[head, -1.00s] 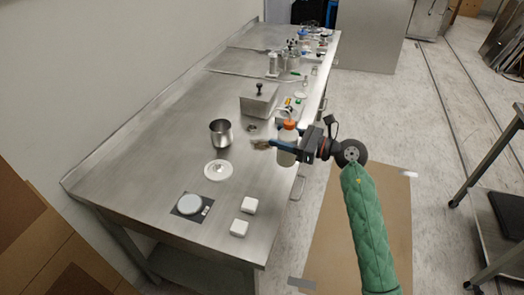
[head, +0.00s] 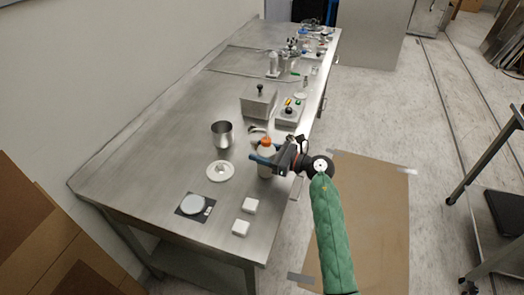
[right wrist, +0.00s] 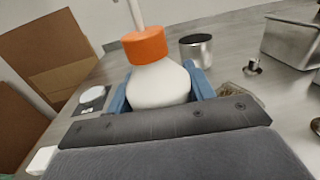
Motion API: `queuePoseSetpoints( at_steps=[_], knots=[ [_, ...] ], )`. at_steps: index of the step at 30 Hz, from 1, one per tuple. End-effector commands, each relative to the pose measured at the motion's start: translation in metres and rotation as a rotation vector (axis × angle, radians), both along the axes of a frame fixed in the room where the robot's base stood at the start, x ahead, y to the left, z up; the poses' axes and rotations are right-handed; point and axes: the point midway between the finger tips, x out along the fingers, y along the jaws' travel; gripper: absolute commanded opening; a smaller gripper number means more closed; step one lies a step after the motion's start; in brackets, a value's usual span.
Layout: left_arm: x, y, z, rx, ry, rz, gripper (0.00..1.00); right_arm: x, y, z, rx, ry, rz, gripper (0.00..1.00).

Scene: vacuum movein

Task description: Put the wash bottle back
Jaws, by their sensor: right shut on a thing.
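The wash bottle (head: 265,171) is white with an orange cap and a pale spout. My right gripper (head: 264,160) is shut on it over the right part of the steel bench. In the right wrist view the wash bottle (right wrist: 158,84) stands between the blue fingers of my right gripper (right wrist: 162,92), its orange cap above them. The bottle looks roughly upright. I cannot tell whether its base touches the bench (head: 140,165). My left gripper is not in view.

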Motion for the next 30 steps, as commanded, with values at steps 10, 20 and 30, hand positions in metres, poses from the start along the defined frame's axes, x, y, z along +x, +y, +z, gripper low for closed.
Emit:
queuePoseSetpoints(
  at_steps=[10,20,30],
  knots=[
    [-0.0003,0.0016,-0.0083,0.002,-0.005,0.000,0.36,-0.0003,0.0002,-0.0067,0.001,-0.001,0.000,0.44],
    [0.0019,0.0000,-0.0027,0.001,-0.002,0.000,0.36,-0.0002,-0.0001,-0.0091,0.000,-0.002,0.000,0.44],
    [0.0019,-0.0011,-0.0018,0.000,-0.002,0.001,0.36,-0.0002,0.0001,-0.0088,0.001,-0.001,0.000,0.75]
  ],
)
